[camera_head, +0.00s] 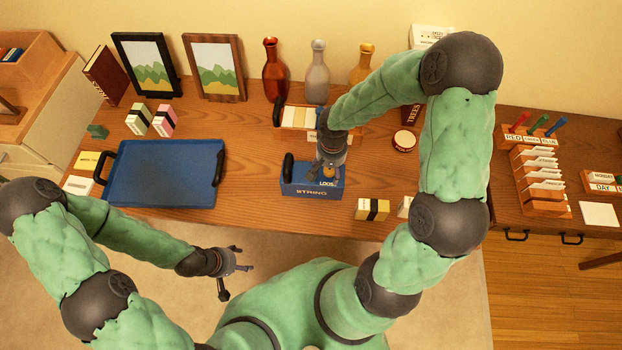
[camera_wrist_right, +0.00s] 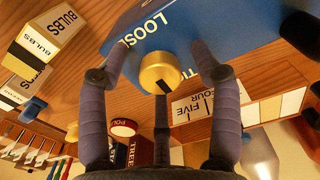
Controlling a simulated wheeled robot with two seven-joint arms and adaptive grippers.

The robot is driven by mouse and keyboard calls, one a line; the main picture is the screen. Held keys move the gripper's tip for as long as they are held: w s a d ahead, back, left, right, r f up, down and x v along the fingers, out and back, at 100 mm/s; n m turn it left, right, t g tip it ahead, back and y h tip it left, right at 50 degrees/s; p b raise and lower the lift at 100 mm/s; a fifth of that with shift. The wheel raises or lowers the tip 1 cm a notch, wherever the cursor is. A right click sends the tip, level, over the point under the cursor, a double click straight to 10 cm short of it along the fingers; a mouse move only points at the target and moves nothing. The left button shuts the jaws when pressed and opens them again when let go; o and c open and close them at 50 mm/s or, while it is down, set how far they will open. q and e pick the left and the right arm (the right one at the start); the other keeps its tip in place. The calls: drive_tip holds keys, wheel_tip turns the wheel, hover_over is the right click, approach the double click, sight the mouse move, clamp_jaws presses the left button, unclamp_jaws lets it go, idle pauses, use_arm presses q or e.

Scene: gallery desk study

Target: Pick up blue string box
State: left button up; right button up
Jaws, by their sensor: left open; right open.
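The blue string box (camera_head: 298,186) stands near the front edge of the wooden desk, with "STRING" on its front and a black handle at its left end. My right gripper (camera_head: 329,172) is over its right part, reaching down from above and partly hiding its top. In the right wrist view the blue box (camera_wrist_right: 230,25) shows "LOOSE" lettering, and a round gold knob (camera_wrist_right: 160,72) lies between the spread fingers of my right gripper (camera_wrist_right: 163,60). Whether the fingers touch the box cannot be told. My left gripper (camera_head: 236,264) is open and empty, in front of the desk.
A blue tray (camera_head: 165,172) lies to the left. Behind the box stands a divided holder (camera_head: 297,117), with vases (camera_head: 318,70) farther back. Bulbs boxes (camera_head: 372,209) are close on the right, with a round tin (camera_head: 404,141) beyond. Bare desk (camera_head: 252,160) lies between tray and box.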

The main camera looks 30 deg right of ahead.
clamp_jaws()
drive_tip(key=shift+r, duration=0.1)
